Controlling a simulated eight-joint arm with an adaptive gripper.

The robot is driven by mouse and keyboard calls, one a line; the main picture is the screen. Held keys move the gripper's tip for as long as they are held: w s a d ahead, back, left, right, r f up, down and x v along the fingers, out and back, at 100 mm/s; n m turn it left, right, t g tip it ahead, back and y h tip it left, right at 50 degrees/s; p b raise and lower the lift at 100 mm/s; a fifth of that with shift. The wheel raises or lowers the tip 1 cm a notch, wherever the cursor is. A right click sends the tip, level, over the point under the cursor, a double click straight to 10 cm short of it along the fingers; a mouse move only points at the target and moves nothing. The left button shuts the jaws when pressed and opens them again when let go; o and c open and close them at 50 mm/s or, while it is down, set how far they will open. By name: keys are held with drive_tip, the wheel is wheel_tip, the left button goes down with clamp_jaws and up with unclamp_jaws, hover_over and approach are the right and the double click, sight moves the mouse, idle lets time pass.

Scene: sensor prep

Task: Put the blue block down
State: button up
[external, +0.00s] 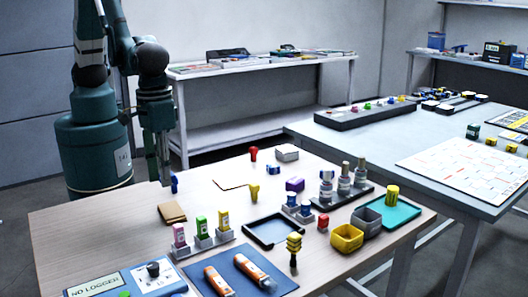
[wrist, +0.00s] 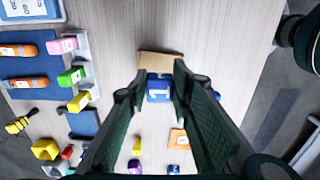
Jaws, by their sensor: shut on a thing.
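The blue block (wrist: 158,92) carries a white "1" and sits between my fingertips in the wrist view. My gripper (wrist: 158,82) is shut on it; it also shows in the external view (external: 163,178), low over the left part of the wooden table (external: 80,225). The fingers hide much of the block there, and I cannot tell whether its underside touches anything. A tan pad (external: 172,212) lies on the table just in front of my gripper; in the wrist view the pad (wrist: 160,62) shows just above the block.
A rack with pink, green and yellow blocks (external: 201,240) stands nearby. A blue mat (external: 222,284) with two orange tools lies at the front. A dark tray (external: 272,231), a yellow bin (external: 346,238) and a grey bin (external: 367,221) are to the right. Bare wood lies left of the pad.

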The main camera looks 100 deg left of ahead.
hover_over(167, 211)
drive_tip(key=shift+f+b, duration=0.35)
drive_tip(key=shift+f, duration=1.75)
drive_tip(key=shift+f+b, duration=0.4)
drive_tip(key=shift+f, duration=1.45)
drive_tip(key=shift+f, duration=0.15)
drive_tip(key=o, duration=0.8)
drive_tip(key=shift+c, duration=0.2)
drive_tip(key=shift+o, duration=0.2)
drive_tip(key=shift+r+p, duration=1.15)
drive_tip(key=shift+r, duration=5)
